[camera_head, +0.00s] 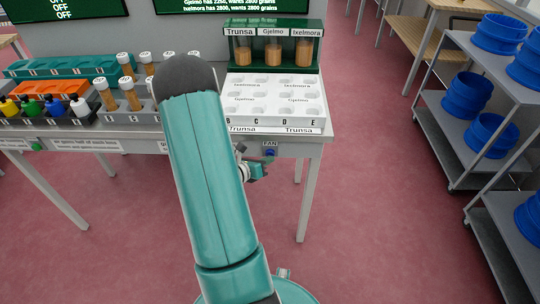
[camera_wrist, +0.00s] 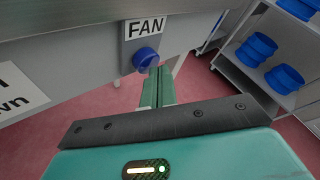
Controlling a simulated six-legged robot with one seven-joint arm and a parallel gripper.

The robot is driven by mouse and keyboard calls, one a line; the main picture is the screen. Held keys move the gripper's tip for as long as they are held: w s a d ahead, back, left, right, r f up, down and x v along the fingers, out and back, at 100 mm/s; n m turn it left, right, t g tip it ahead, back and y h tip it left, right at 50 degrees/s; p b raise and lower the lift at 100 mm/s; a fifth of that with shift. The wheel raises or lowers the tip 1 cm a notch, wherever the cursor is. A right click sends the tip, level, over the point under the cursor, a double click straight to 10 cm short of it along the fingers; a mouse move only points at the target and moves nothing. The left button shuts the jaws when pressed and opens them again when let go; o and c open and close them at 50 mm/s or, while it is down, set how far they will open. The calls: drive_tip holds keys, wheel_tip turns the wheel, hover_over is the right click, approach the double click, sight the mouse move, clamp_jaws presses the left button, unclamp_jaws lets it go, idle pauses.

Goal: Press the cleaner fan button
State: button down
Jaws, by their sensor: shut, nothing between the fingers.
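The fan button is a round blue knob (camera_wrist: 146,58) on the front edge of the bench, under a white label reading FAN (camera_wrist: 146,26). In the head view the blue button (camera_head: 270,152) shows small below the right part of the bench top. My gripper (camera_wrist: 158,75) is shut and empty. Its green fingertips are just below and slightly right of the button in the wrist view. I cannot tell whether they touch it.
Bottles and vials stand left. The red floor between is clear.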

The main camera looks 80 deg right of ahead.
drive_tip(key=shift+d, duration=0.4)
idle(0.3)
drive_tip(key=shift+s+a, duration=0.15)
drive_tip(key=shift+a, duration=0.85)
drive_tip(key=a, duration=0.2)
drive_tip(key=s+a, duration=0.1)
drive_tip(key=a, duration=0.2)
drive_tip(key=shift+d, duration=0.1)
idle(0.8)
